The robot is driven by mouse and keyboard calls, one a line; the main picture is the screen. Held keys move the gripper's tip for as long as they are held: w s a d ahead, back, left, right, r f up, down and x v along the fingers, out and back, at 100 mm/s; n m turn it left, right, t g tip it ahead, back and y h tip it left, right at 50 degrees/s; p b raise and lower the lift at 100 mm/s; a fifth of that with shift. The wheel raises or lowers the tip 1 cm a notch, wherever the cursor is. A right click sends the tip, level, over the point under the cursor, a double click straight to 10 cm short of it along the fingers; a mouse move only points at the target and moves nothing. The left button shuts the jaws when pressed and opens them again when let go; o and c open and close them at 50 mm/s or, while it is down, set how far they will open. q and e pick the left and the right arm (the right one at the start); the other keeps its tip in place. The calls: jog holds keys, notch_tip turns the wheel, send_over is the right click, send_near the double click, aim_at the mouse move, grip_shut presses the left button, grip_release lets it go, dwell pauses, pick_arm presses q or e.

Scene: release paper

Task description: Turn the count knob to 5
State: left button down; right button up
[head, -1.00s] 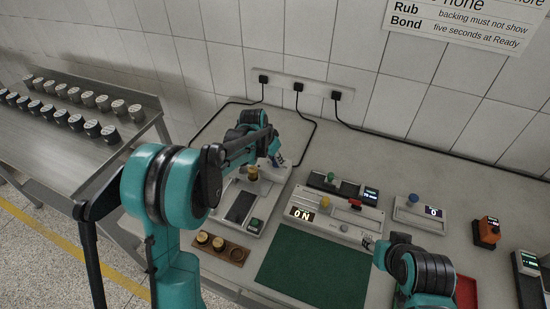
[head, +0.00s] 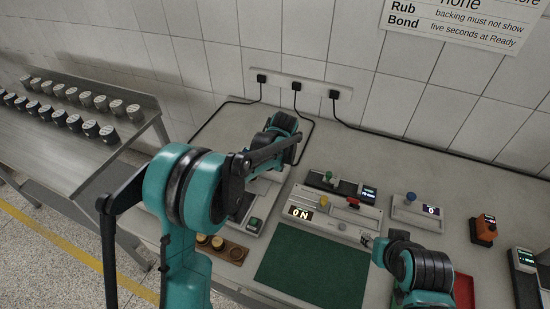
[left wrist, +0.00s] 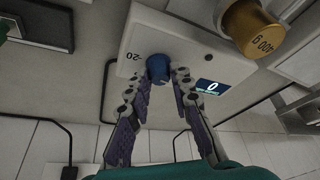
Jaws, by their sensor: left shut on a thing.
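A blue knob (left wrist: 157,68) stands on a pale panel (left wrist: 143,28) in the left wrist view. The number 20 is printed beside it, and a small lit display (left wrist: 212,87) nearby reads 0. My left gripper (left wrist: 160,80) is shut on the blue knob, with one finger at each side. In the head view my left arm covers its fingers and the knob, over the device at the left of the bench. My right arm shows at the lower right of the head view, but its fingers are not visible.
A gold 400 g weight (left wrist: 252,28) stands close to the knob in the left wrist view. In the head view a green mat (head: 312,272) lies at the front.

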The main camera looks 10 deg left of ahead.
pick_arm(q)
jog(key=shift+d+n+g+y, duration=0.1)
jog(key=shift+n+g+y, duration=0.2)
jog(key=shift+n, duration=0.7)
jog(key=c, duration=1.3)
grip_release()
jog(key=shift+c, duration=0.2)
jog(key=v, duration=1.2)
jog(key=shift+f, duration=0.1)
